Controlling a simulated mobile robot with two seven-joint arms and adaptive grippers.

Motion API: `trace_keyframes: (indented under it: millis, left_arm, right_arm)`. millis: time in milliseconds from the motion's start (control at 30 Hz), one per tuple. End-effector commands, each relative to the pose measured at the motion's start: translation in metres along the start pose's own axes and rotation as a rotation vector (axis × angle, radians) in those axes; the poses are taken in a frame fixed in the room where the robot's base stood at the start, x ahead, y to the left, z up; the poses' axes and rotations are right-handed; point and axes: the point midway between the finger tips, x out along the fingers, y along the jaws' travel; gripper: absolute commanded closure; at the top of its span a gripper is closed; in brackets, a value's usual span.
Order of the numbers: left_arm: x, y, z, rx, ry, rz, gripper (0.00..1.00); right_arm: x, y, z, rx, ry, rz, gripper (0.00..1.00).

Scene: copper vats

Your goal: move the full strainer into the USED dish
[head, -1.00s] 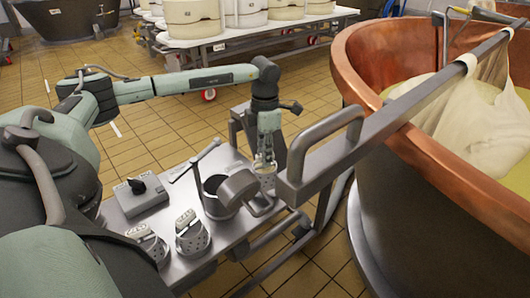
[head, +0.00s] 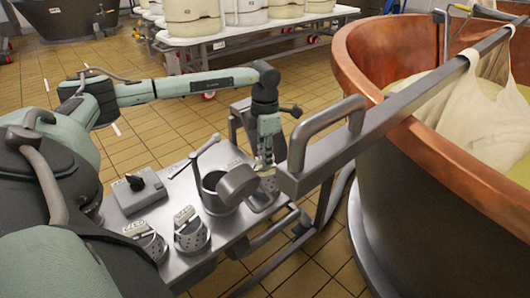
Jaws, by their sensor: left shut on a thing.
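My left gripper (head: 264,158) points down at the right end of the steel shelf (head: 185,262). It is shut on a strainer (head: 268,183), a small perforated metal cup. Most of that strainer is hidden behind a grey rounded metal piece (head: 237,186), and I cannot see what fills it. Two other perforated cups with printed tags, one at the shelf front (head: 191,234) and one left of it (head: 150,243), stand apart from the gripper. I cannot make out a USED label or tell which thing is the USED dish. My right gripper does not show.
A dark open pot (head: 214,190) with a slanting rod stands mid-shelf. A grey box with a black knob (head: 137,190) is at left. A thick bar with a handle (head: 325,135) crosses close right of the gripper to the copper vat (head: 440,165), where cloth (head: 490,120) hangs.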

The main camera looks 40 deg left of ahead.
Motion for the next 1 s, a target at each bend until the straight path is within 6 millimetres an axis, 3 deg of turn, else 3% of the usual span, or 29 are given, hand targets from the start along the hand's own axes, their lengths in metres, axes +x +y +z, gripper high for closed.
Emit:
trace_keyframes:
  millis: [1000]
  left_arm:
    - [0.011,0.000,0.000,0.000,0.000,0.000,1.00]
  right_arm:
    - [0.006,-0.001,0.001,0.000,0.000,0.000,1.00]
